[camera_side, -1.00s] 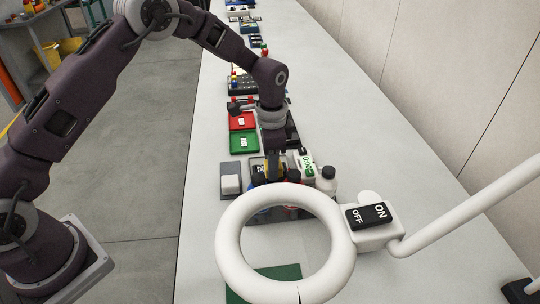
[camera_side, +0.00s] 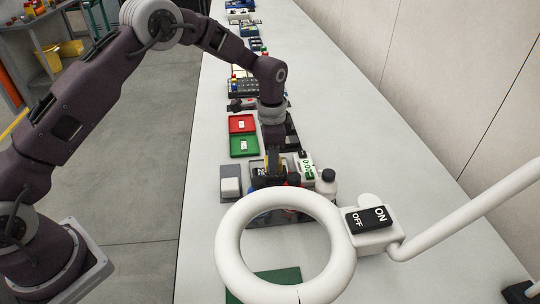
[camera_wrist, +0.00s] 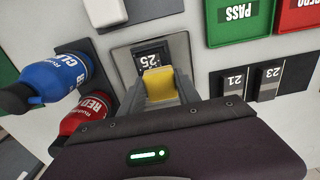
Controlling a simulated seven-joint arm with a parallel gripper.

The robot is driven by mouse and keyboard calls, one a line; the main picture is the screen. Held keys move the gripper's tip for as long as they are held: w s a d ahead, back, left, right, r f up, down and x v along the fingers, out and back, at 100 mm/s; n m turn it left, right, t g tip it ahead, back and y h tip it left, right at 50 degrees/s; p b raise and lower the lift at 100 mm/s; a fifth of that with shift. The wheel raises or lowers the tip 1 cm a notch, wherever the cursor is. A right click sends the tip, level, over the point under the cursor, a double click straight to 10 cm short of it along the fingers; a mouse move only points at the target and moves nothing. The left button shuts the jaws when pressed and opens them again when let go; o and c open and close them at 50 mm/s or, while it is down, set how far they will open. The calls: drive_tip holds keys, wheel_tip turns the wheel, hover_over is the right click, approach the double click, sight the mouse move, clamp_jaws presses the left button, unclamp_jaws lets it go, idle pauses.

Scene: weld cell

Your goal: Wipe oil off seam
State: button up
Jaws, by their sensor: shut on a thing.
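My gripper (camera_wrist: 160,76) is shut on a small yellow block (camera_wrist: 158,86), which shows between its two fingers in the wrist view. In the side view my gripper (camera_side: 272,168) points down among the bottles on the bench. Just beyond the fingertips lies a grey plate (camera_wrist: 182,50) with a black piece marked 25 (camera_wrist: 150,57). I cannot tell whether the yellow block touches it. No seam or oil can be made out.
A blue bottle (camera_wrist: 55,76) and a red bottle (camera_wrist: 85,112) stand close left of my gripper. Pieces 21 (camera_wrist: 233,83) and 23 (camera_wrist: 270,78) lie to the right. Green (camera_side: 244,145) and red trays (camera_side: 242,124) are behind. A white ring magnifier (camera_side: 230,250) blocks the foreground.

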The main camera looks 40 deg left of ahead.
drive_tip(key=shift+s+d, duration=1.2)
drive_tip(key=shift+s, duration=0.05)
drive_tip(key=shift+w+a, duration=1.75)
drive_tip(key=r, duration=0.2)
drive_tip(key=shift+w+a+r, duration=0.2)
drive_tip(key=shift+w+r, duration=0.05)
drive_tip(key=shift+r, duration=2.9)
